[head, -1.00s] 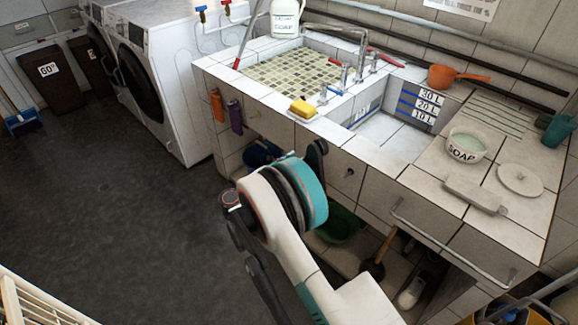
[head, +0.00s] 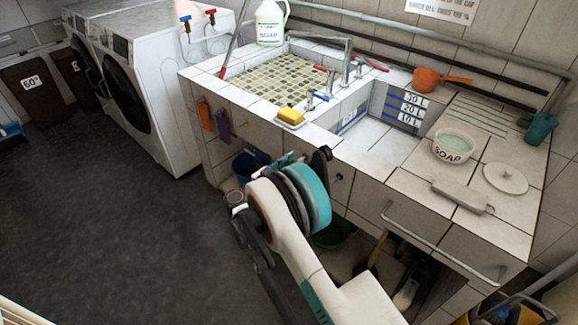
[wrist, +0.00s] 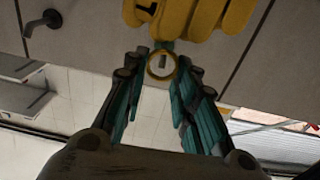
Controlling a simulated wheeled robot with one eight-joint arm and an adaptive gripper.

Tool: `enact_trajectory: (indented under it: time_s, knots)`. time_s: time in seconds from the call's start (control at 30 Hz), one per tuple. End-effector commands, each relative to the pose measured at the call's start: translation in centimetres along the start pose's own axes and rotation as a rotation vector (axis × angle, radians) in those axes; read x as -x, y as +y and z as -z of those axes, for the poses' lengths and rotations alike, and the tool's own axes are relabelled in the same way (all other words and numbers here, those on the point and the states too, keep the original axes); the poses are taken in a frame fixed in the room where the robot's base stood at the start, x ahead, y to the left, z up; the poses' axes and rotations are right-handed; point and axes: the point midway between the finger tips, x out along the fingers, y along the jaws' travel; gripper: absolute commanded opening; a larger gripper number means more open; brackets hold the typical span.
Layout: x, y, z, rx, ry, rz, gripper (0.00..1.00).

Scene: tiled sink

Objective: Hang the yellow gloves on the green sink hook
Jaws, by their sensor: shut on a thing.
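The yellow gloves (wrist: 195,15) show at the top of the wrist view, with dark lettering and a yellow ring (wrist: 151,76). My gripper (wrist: 162,72) is shut on them, with the ring between its teal fingertips. A small grey peg (wrist: 162,60) shows through or just behind the ring; I cannot tell whether the ring is around it. Its colour does not read as green. In the head view my gripper (head: 288,158) is mostly hidden behind my wrist, low before the sink front, and the gloves are hidden there.
The tiled sink counter (head: 420,185) has a metal rail (head: 440,245) along its front. An orange item (head: 204,113) and a purple one (head: 222,125) hang on the sink front. A dark hook (wrist: 45,20) shows in the wrist view. Dark floor is clear at left.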

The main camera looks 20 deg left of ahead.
Motion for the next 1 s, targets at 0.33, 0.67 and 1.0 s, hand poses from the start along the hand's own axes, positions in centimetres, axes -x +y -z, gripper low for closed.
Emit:
enact_trajectory:
  time_s: [0.33,0.67,1.0]
  knots:
    - [-1.5,-0.1,-0.7,0.000,0.000,0.000,0.00]
    - [-1.9,-0.1,-1.3,0.000,0.000,0.000,0.00]
    - [-1.9,-0.1,-1.3,0.000,0.000,0.000,0.00]
